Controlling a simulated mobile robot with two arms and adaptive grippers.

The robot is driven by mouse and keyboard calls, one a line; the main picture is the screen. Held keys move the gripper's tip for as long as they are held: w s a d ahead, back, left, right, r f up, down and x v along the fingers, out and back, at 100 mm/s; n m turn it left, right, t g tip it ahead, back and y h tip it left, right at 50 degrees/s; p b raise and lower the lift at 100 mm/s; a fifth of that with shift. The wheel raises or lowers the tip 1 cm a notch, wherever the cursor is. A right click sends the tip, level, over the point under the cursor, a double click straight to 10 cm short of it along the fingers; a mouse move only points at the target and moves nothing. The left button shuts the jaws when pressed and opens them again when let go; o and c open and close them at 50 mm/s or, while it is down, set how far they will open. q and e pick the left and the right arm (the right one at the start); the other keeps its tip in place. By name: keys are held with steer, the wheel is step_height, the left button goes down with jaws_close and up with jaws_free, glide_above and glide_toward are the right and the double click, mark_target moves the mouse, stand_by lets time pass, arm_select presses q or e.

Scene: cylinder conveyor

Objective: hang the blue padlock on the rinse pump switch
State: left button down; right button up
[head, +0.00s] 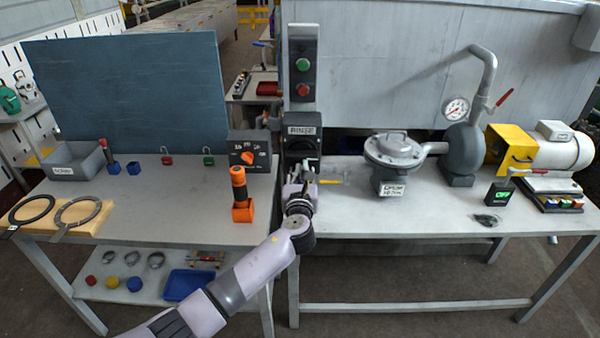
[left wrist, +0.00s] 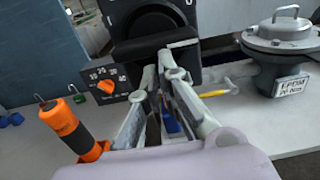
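The rinse pump switch is a dark box under a RINSE label (head: 302,131) on the grey post. In the left wrist view its round black knob (left wrist: 155,24) is at the top, just beyond the fingertips. My left gripper (head: 299,190) is in front of and below the switch. In the left wrist view the gripper (left wrist: 168,82) has a small blue body, the blue padlock (left wrist: 170,121), between its fingers. The fingers appear closed on it; its shackle is hard to make out. In the head view the padlock is hidden. My right gripper is not in view.
A red padlock (head: 167,160) and a green padlock (head: 208,160) are on the left table. An orange-handled tool (head: 239,188) and a dial box (head: 250,152) stand left of the gripper.

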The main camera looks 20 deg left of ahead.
mark_target(301, 182)
arm_select(q)
steer(key=shift+w+a+r, duration=0.2)
steer(key=shift+a+r, duration=0.1)
steer(key=shift+r, duration=0.3)
steer(key=shift+w+a+r, duration=0.2)
steer(key=shift+a+r, duration=0.05)
steer(key=shift+r, duration=0.35)
steer(key=shift+d, duration=0.1)
steer(key=shift+s+d+f+p, duration=0.3)
steer(key=shift+f+p, duration=0.25)
steer(key=shift+p, duration=0.25)
steer(key=shift+s+d+f, duration=0.1)
steer(key=shift+s+f, duration=0.05)
steer(key=shift+f, duration=0.1)
steer(key=p+v, duration=0.1)
steer(key=v, duration=0.2)
steer(key=p+v, duration=0.1)
steer(key=shift+s+d+f+p, duration=0.2)
steer(key=shift+s+f+p, duration=0.1)
steer(key=shift+f, duration=0.05)
stand_by(0.6)
